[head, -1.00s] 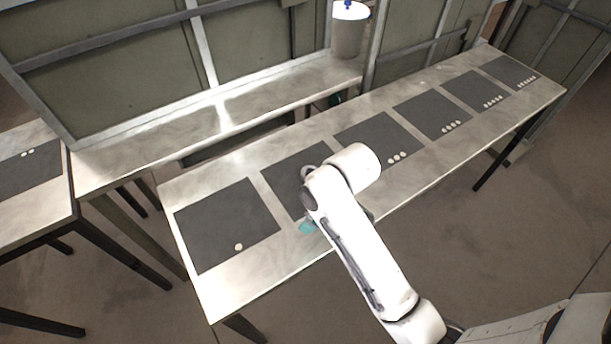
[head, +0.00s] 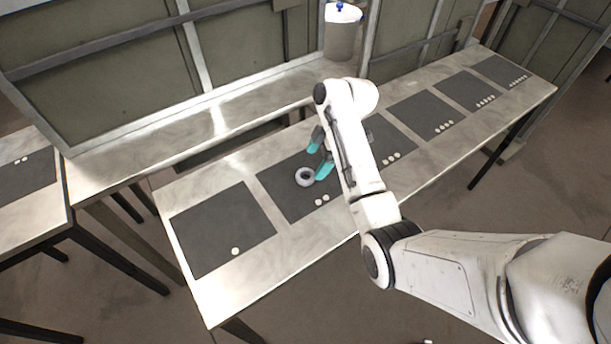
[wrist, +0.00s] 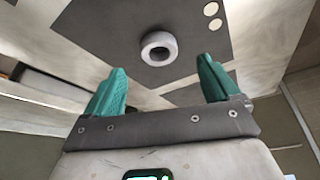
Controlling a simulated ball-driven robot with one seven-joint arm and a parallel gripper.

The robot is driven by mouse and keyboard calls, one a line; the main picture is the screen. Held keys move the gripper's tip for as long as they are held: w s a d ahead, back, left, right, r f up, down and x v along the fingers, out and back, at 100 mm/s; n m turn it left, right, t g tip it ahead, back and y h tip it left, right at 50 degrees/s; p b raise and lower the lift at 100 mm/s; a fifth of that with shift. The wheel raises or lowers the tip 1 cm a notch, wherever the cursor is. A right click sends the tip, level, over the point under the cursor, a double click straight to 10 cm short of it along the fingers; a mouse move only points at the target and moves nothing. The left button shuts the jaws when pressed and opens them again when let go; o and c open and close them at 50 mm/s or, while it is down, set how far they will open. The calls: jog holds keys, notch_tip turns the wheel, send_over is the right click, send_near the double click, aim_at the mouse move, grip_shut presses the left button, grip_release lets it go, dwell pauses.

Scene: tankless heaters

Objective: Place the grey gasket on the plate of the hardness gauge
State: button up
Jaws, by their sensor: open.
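The grey gasket (head: 305,177), a thick ring, lies flat on the dark mat with two white dots, second from the near left end of the long table. It also shows in the wrist view (wrist: 159,48), beyond the fingertips. My gripper (head: 319,159) has two teal fingers. It is open and empty, just right of the gasket in the head view. In the wrist view the gripper (wrist: 162,80) has its fingers spread wide, with the gasket between their lines but apart from them. I cannot make out the hardness gauge or its plate in either view.
The long table (head: 225,301) carries several dark mats marked with white dots. The one-dot mat (head: 222,228) is bare. A grey canister (head: 341,40) with a white top and blue knob stands on the back bench (head: 140,150). Another table (head: 35,232) is at far left.

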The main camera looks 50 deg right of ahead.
aim_at(304, 174)
jog(key=shift+w+p+x, duration=0.2)
jog(key=shift+p+x, duration=0.35)
jog(key=shift+x, duration=2.55)
jog(key=c, duration=1.2)
jog(key=shift+c, duration=0.2)
jog(key=shift+r, duration=0.1)
jog(key=shift+r, duration=0.35)
notch_tip(304, 174, up, 3)
jog(key=shift+f+b, duration=0.25)
jog(key=shift+b, duration=0.3)
jog(key=s+a+r+p, duration=0.4)
jog(key=s+r+p, duration=0.2)
jog(key=s+r, duration=0.3)
jog(key=s, duration=0.4)
jog(key=shift+r, duration=0.35)
